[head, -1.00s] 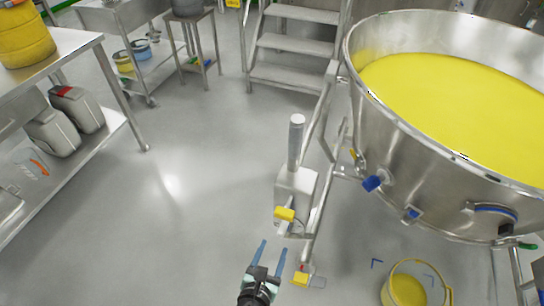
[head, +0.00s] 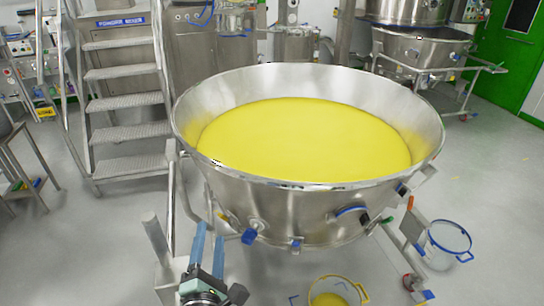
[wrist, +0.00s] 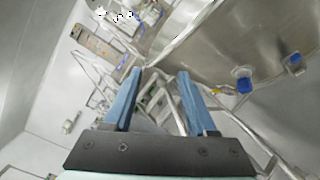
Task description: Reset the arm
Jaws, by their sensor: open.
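My gripper (head: 207,246) is at the bottom left of the head view, in front of the large steel bowl. Its two blue fingers stand apart, pointing up in the picture, with nothing between them. In the wrist view my gripper (wrist: 155,92) also shows open and empty. The rest of my arm is mostly out of the head view.
A large steel bowl (head: 300,205) of yellow powder fills the middle. A yellow-rimmed bucket (head: 337,284) and a clear blue-rimmed bucket (head: 447,240) stand on the floor below. Steel steps (head: 125,100) rise at the left. Floor is clear at lower left.

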